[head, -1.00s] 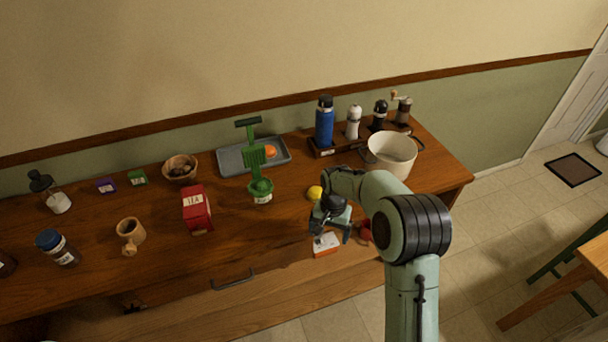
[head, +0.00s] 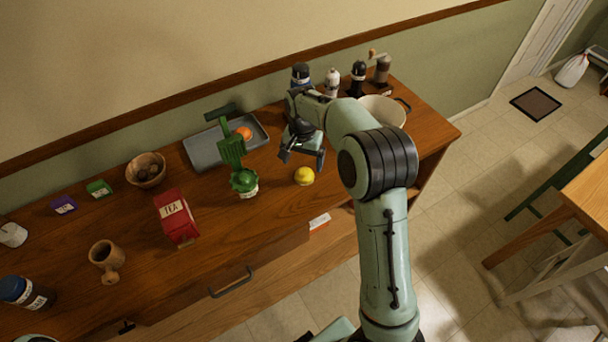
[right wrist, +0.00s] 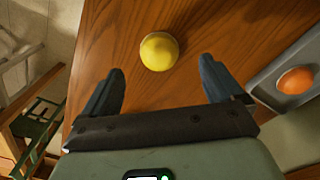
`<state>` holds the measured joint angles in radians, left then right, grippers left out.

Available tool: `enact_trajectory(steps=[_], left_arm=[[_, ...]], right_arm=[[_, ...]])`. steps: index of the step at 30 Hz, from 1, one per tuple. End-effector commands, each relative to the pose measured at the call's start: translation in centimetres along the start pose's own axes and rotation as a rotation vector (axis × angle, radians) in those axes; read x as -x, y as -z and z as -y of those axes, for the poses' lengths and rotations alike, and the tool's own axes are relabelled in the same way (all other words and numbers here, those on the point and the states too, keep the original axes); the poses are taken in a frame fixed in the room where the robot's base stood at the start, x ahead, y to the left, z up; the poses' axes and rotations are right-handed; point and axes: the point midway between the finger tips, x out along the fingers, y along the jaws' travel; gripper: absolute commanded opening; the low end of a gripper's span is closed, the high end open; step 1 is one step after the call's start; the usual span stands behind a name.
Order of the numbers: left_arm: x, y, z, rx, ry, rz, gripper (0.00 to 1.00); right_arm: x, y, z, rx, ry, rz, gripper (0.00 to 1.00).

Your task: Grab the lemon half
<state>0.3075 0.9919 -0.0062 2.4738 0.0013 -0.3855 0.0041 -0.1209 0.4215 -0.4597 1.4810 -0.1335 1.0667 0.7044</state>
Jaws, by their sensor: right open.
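The lemon half (head: 304,176) is a small yellow round piece lying on the wooden counter, near its front edge. In the right wrist view the lemon half (right wrist: 159,51) lies beyond the fingertips, roughly centred between them and not touched. My right gripper (head: 301,158) is open and empty, behind the lemon half in the head view. Its two dark fingers also show spread apart in the right wrist view (right wrist: 162,80). My left gripper does not show.
A grey tray (head: 205,150) with an orange piece (head: 243,133) is left of the gripper. A green tool (head: 231,151) stands by a green-topped jar (head: 243,182). A red tea packet (head: 177,219) is farther left. A white pot (head: 384,108) and grinders (head: 358,78) stand behind my arm.

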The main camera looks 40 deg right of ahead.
Motion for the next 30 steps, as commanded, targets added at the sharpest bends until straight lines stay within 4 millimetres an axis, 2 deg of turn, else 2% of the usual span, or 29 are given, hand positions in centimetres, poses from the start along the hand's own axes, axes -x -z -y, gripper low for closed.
enact_trajectory(steps=[7,15,24,25,26,30], left_arm=[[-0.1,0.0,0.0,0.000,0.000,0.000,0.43],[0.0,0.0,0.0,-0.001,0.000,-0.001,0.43],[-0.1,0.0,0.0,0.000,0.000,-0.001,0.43],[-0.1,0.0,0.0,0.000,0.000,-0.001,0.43],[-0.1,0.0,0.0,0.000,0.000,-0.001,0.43],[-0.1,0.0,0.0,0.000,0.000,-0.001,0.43]], right_arm=[[-1.9,0.2,-0.1,0.000,-0.001,0.001,0.93],[-5.7,0.7,-0.5,0.001,-0.001,0.001,0.93],[-6.2,0.7,-0.4,0.001,0.002,-0.001,0.93],[-6.2,0.7,-0.4,0.001,0.002,-0.001,0.90],[-6.2,0.7,-0.4,0.001,0.002,-0.001,0.80],[-6.2,0.7,-0.4,0.001,0.002,-0.001,0.35]])
